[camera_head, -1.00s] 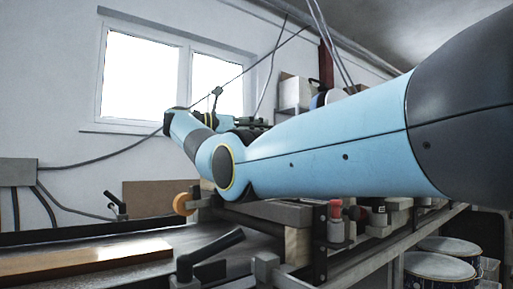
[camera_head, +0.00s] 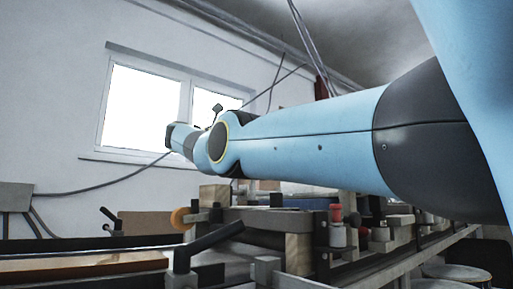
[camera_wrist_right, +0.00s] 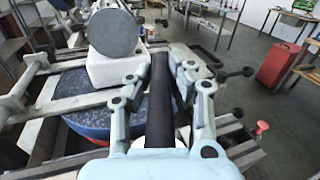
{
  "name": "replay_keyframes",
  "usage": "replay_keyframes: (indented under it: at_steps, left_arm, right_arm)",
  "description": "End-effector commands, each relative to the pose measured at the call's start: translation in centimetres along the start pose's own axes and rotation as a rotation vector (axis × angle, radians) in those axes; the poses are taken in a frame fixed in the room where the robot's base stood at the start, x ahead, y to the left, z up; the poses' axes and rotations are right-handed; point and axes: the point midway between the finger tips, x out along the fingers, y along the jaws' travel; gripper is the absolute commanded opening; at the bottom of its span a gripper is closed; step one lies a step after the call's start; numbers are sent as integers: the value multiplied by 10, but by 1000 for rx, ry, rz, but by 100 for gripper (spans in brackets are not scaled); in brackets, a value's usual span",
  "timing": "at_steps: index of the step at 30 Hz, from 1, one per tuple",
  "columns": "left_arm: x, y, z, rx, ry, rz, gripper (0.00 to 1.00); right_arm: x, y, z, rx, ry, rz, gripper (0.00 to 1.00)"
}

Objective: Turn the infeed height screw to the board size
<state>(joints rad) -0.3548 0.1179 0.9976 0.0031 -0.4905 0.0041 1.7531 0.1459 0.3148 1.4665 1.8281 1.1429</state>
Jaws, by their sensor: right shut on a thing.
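My right arm crosses the head view from the right, its wrist (camera_head: 190,140) in front of the window; its gripper is mostly hidden there. In the right wrist view my right gripper (camera_wrist_right: 160,88) is shut on a long black bar-shaped handle (camera_wrist_right: 160,112), a finger on each side. Whether this handle belongs to the infeed height screw cannot be told. A wooden board (camera_head: 75,263) lies flat on the dark infeed at the lower left of the head view. My left gripper is in neither view.
A black lever (camera_head: 208,241) and an orange wheel (camera_head: 181,218) stand on the machine. Red-capped parts (camera_head: 337,212) sit along its frame. The wrist view shows a blue drum (camera_wrist_right: 80,100), a red bin (camera_wrist_right: 277,66) and open floor.

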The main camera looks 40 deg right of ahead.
Motion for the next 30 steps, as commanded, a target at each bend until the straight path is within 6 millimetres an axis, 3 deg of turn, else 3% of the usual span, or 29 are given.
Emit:
replay_keyframes:
  at_steps: [1,8,9,14,30]
  left_arm:
    - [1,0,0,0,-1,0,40]
    - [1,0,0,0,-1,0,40]
    - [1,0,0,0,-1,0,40]
    - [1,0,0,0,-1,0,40]
    - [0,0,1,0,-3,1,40]
  right_arm:
    - [-1,0,-8,-11,7,-5,0]
    - [-1,0,-8,-11,7,-5,0]
    - [-1,0,-8,-11,7,-5,20]
    - [-1,0,-8,-11,7,-5,41]
    - [0,0,-4,-5,4,-4,42]
